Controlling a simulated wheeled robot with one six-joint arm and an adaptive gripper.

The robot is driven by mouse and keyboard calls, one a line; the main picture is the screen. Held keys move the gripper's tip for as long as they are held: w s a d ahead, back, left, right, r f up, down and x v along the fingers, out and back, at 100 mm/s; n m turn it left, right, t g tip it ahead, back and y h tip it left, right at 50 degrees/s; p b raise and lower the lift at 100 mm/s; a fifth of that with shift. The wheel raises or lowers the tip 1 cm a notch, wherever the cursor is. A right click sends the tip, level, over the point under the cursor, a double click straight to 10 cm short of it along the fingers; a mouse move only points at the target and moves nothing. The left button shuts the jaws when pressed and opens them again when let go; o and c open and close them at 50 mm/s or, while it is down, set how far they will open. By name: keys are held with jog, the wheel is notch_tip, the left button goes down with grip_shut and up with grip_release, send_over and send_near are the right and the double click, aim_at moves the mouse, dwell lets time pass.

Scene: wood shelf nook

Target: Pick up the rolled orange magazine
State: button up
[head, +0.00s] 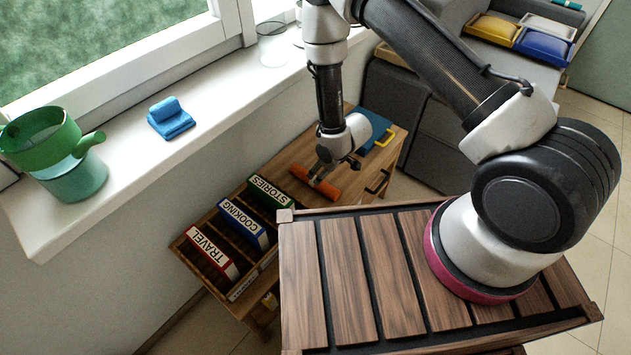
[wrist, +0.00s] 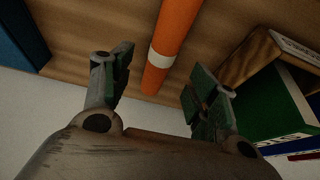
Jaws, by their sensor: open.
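The rolled orange magazine (head: 322,186) lies on the wooden shelf unit's top, beside the book rack, in the head view. In the wrist view the roll (wrist: 176,38) runs from the top edge to between my fingers, with a white band (wrist: 162,59) around it. My gripper (head: 322,172) is over the magazine in the head view. In the wrist view my gripper (wrist: 158,88) is open, with one finger on each side of the roll's near end. I cannot tell whether a finger touches it.
The rack to the left holds a green STORIES book (head: 269,191), a blue COOKING book (head: 243,223) and a red TRAVEL book (head: 212,254). A blue object (head: 375,131) with a yellow handle lies behind my gripper. The windowsill (head: 215,118) runs along the left.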

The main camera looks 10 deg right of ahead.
aim_at(315, 178)
jog(key=x, duration=0.7)
jog(key=shift+a, duration=0.2)
jog(key=shift+r, duration=0.1)
jog(key=c, duration=1.2)
